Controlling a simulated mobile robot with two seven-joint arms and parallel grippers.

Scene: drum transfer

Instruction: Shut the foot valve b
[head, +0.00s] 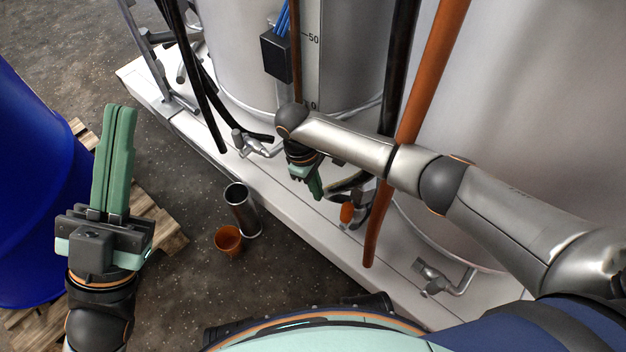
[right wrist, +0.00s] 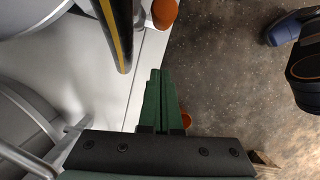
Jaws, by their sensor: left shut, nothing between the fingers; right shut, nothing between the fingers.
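Small metal valves sit low on the white plinth: one at the left tank's foot (head: 245,143) and one at the right tank's foot (head: 435,278). An orange handle-like piece (head: 347,213) shows between them, beside the hoses. I cannot tell which fitting is foot valve b. My right gripper (head: 316,190) points down over the plinth's front edge, left of the orange piece, shut and empty. Its green fingers also show shut in the right wrist view (right wrist: 160,80). My left gripper (head: 121,108) is shut and empty, raised over the floor at the left.
A metal cylinder (head: 242,210) and an orange cup (head: 228,240) stand on the floor before the plinth (head: 270,190). A blue drum (head: 35,190) on a wooden pallet (head: 165,215) is at the left. Black (head: 400,60) and orange (head: 430,80) hoses hang near my right arm.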

